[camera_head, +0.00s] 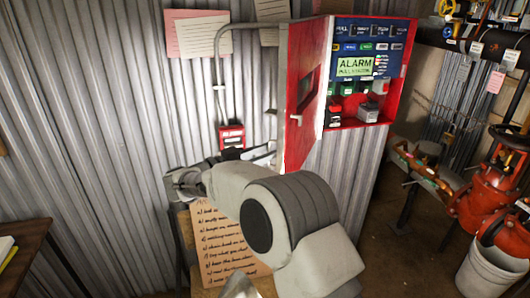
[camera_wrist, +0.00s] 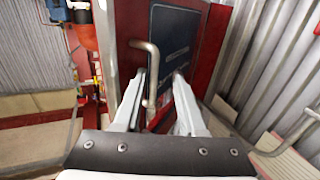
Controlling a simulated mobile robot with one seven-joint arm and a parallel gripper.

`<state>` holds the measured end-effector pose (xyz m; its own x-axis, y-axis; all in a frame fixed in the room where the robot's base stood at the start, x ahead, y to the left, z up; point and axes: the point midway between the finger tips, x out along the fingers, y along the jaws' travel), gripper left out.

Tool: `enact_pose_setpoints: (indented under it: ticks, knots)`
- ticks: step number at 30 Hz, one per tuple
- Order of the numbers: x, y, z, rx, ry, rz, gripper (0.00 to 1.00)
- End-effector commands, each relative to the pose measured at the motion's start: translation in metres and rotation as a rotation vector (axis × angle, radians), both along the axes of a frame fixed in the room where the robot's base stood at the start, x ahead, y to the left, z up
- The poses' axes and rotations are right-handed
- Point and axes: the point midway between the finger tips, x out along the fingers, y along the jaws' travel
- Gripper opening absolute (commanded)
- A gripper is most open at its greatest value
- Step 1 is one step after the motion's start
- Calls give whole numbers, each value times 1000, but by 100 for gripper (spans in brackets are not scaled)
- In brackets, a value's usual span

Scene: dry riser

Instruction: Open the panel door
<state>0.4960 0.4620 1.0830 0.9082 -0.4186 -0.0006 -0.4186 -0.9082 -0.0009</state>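The red panel door (camera_head: 304,92) stands swung open at the left side of the red alarm panel box (camera_head: 350,122), whose blue face (camera_head: 396,44) and controls are exposed. A small pale handle (camera_head: 296,118) shows on the door in the head view. In the wrist view the door (camera_wrist: 128,25) fills the middle, with a bent metal handle (camera_wrist: 151,75). My gripper (camera_wrist: 160,76) is open, its fingers apart, with the handle appearing between them, nearer the left finger. I cannot tell if they touch. In the head view my gripper (camera_head: 264,152) is at the door's left, partly hidden by my arm.
A red call box (camera_head: 231,136) and conduit are on the corrugated wall left of the door. A handwritten board (camera_head: 222,240) stands below my arm. Red valves (camera_head: 497,180) and a white bucket (camera_head: 491,272) are at the right. A wooden table (camera_head: 22,238) is at the left.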

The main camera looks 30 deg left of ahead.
Motion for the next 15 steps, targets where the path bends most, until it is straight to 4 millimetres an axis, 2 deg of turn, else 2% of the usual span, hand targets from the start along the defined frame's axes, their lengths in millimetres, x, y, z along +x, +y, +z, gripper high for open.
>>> enact_pose_setpoints:
  ticks: [8,11,15]
  knots:
    - [-5,3,1,2,-1,3,40]
    - [-15,8,1,2,-1,4,40]
    - [-41,20,1,2,-1,5,40]
